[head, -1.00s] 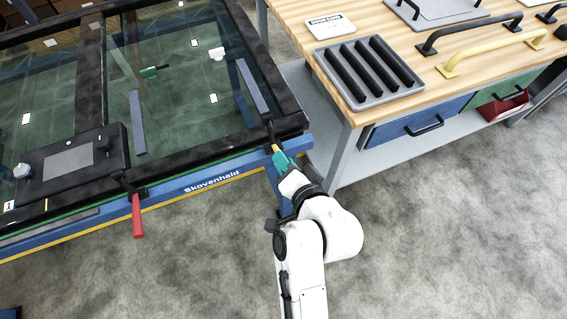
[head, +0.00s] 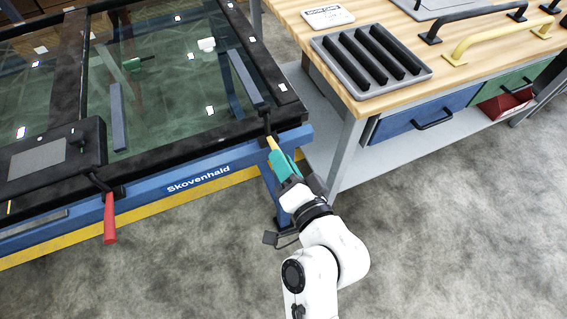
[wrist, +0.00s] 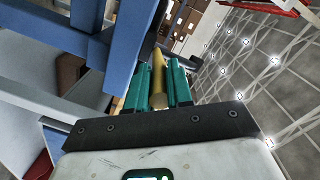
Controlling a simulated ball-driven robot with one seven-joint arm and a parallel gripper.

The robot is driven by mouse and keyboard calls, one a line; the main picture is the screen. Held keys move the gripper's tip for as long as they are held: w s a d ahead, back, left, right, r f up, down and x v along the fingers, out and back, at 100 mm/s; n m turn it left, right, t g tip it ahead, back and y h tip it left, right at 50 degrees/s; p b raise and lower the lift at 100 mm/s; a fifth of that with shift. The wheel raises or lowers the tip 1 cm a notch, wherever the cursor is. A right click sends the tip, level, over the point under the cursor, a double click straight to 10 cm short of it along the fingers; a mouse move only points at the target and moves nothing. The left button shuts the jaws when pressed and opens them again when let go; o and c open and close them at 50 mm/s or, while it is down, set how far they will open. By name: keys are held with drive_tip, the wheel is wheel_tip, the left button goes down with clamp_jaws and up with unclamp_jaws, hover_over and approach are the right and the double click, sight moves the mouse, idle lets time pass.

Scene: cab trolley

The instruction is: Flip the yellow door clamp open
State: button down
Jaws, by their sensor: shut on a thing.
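The yellow door clamp (head: 272,143) is at the right front corner of the black-framed glass door lying on the blue trolley. My gripper (head: 283,160), with green fingers, is at its handle in the head view. In the wrist view the yellow handle (wrist: 158,92) lies between the two green fingers (wrist: 157,86), which are shut on it. In the head view the handle points down and forward from the frame's corner. The fingers hide its lower end there.
A red-handled clamp (head: 109,218) hangs at the trolley's front edge, to the left. The blue trolley rail (head: 150,194) runs along the front. A wooden workbench (head: 375,105) with a grey slotted tray (head: 370,92) stands to the right. The floor in front is clear.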

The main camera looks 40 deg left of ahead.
drive_tip(key=shift+w+d, duration=0.1)
drive_tip(key=c, duration=1)
unclamp_jaws()
drive_tip(key=shift+c, duration=0.2)
drive_tip(key=f+v, duration=0.1)
drive_tip(key=v, duration=0.9)
drive_tip(key=shift+d+r+b, duration=0.3)
drive_tip(key=shift+d+r, duration=0.05)
drive_tip(key=shift+r, duration=0.05)
